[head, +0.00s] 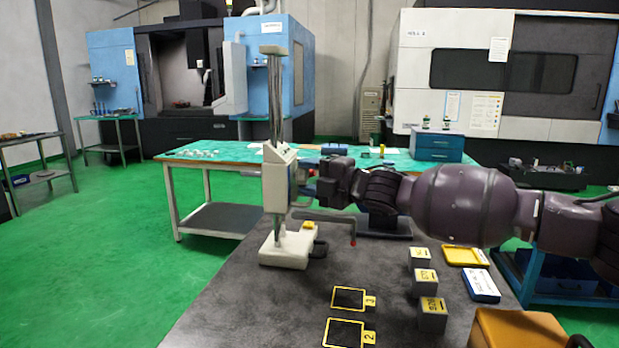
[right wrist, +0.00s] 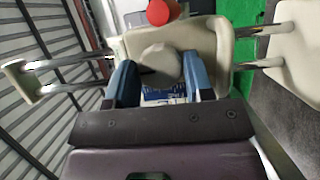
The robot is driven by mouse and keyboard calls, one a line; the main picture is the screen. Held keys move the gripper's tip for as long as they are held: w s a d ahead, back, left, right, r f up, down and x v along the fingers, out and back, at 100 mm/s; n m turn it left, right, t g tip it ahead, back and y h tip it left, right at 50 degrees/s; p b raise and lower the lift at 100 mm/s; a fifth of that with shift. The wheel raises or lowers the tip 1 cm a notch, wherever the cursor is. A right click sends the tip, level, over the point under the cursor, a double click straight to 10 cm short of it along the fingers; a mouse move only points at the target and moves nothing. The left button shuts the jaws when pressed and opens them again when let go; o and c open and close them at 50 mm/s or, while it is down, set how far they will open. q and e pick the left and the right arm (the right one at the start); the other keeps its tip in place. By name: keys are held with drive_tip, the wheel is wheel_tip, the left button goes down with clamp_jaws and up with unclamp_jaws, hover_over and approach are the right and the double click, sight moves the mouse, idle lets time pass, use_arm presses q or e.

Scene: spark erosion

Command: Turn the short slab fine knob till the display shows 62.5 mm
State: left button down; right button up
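The beige height gauge stands on the dark table, with its base (head: 287,248), twin steel column (head: 275,100) and carriage (head: 276,185) showing in the head view. My right gripper (head: 315,187) reaches the carriage from the right. In the right wrist view its two blue fingers (right wrist: 158,75) stand apart on either side of a rounded beige knob (right wrist: 158,60). I cannot tell whether they touch it. A red knob (right wrist: 163,12) is just beyond. The display's reading cannot be made out in either view. My left gripper is not in view.
Grey blocks with yellow labels (head: 420,283) stand right of two yellow-framed numbered squares (head: 348,298). A yellow tray (head: 465,256) and a blue-and-white box (head: 481,285) lie at the right. A red-tipped arm (head: 352,241) juts from the gauge. The table's front left is clear.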

drive_tip(key=c, duration=0.4)
drive_tip(key=shift+r+m+p, duration=0.3)
drive_tip(key=shift+m+p, duration=0.2)
drive_tip(key=shift+p, duration=0.05)
drive_tip(key=shift+c, duration=0.2)
drive_tip(key=shift+m+g+h+p, duration=0.4)
drive_tip(key=shift+m+p, duration=0.15)
drive_tip(key=shift+m, duration=0.15)
drive_tip(key=shift+m+p, duration=0.3)
drive_tip(key=shift+m, duration=0.1)
drive_tip(key=shift+f+m+g, duration=0.15)
drive_tip(key=shift+m+g, duration=0.15)
drive_tip(key=shift+m, duration=0.1)
drive_tip(key=shift+f, duration=0.1)
drive_tip(key=o, duration=0.6)
drive_tip(key=shift+o, duration=0.2)
